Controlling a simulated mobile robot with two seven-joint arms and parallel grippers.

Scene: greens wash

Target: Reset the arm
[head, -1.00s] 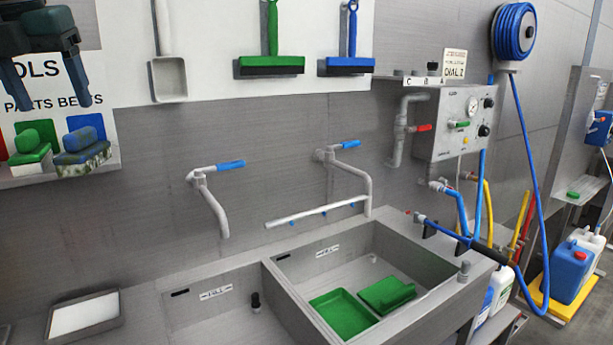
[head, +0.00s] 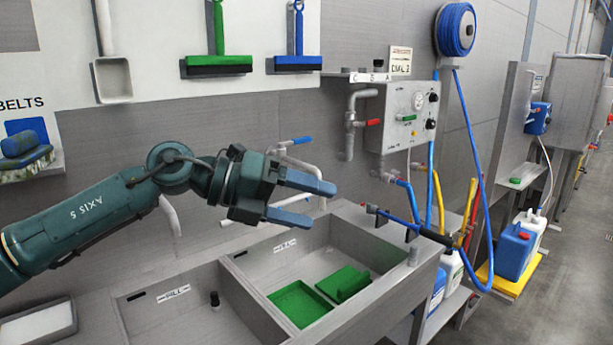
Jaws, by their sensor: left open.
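My left gripper (head: 309,203) is open and empty. Its two blue-grey fingers point right, above the back part of the right-hand sink basin (head: 330,243). The dark green arm (head: 95,222) comes in from the left and covers part of the wall and the taps. My right gripper is not in this view.
A green tray (head: 298,304) and a green brush-like piece (head: 343,284) lie in the right-hand basin. A tap with a blue lever (head: 297,142) is on the wall behind my gripper. A control box (head: 408,115) and a blue hose reel (head: 455,29) are further right.

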